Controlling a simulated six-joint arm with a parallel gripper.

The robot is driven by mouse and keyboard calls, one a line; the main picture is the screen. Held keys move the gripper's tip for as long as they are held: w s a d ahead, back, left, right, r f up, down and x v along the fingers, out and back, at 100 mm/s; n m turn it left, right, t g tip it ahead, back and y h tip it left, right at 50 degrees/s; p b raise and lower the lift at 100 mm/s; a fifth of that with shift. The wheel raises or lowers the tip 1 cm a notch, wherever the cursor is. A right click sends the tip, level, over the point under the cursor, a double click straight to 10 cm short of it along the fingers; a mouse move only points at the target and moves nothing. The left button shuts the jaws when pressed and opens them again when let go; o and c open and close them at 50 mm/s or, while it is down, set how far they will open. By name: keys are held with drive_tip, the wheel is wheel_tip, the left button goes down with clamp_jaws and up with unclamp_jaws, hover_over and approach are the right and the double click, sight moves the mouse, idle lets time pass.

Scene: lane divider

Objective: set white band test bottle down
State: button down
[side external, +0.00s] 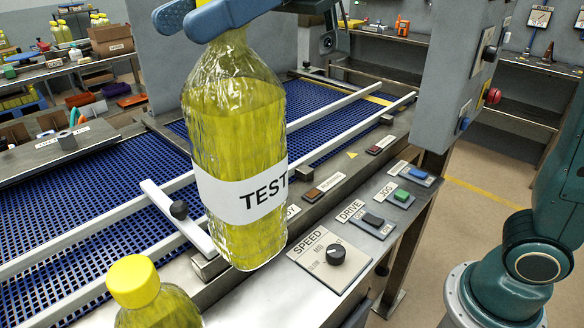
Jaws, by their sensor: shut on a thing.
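The white band test bottle (238,112) is a large clear bottle of yellow liquid with a white band reading TEST. It hangs slightly tilted, close to the camera.
A second yellow bottle (133,285) with a yellow cap stands at the lower left. A lane divider bar (172,212) with a black knob lies across the rails. The SPEED dial panel (322,262) and several switches line the ledge. A grey post (440,75) rises at the right.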

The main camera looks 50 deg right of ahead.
drive_tip(key=w+d+r+m+t+h, duration=0.1)
drive_tip(key=w+d+m+t, duration=0.25)
drive_tip(key=w+d, duration=0.4)
drive_tip(key=w+d+r+m+t+h, duration=0.1)
drive_tip(key=w+d+m+t+h, duration=0.2)
drive_tip(key=w, duration=0.7)
drive_tip(key=w+d+r+m+t+h, duration=0.1)
drive_tip(key=w+d, duration=0.4)
drive_tip(key=d, duration=0.5)
drive_tip(key=w+d+r+m+t+h, duration=0.2)
drive_tip(key=w+d+m+t+h, duration=0.2)
drive_tip(key=d, duration=0.6)
drive_tip(key=shift+w+r+m+t, duration=0.25)
drive_tip(key=shift+w+m+t, duration=0.6)
drive_tip(key=shift+m+t, duration=0.1)
drive_tip(key=shift+f, duration=0.1)
wheel_tip(320, 180, down, 16)
drive_tip(key=shift+r, duration=0.25)
drive_tip(key=shift+a, duration=0.1)
drive_tip(key=shift+f, duration=2.3)
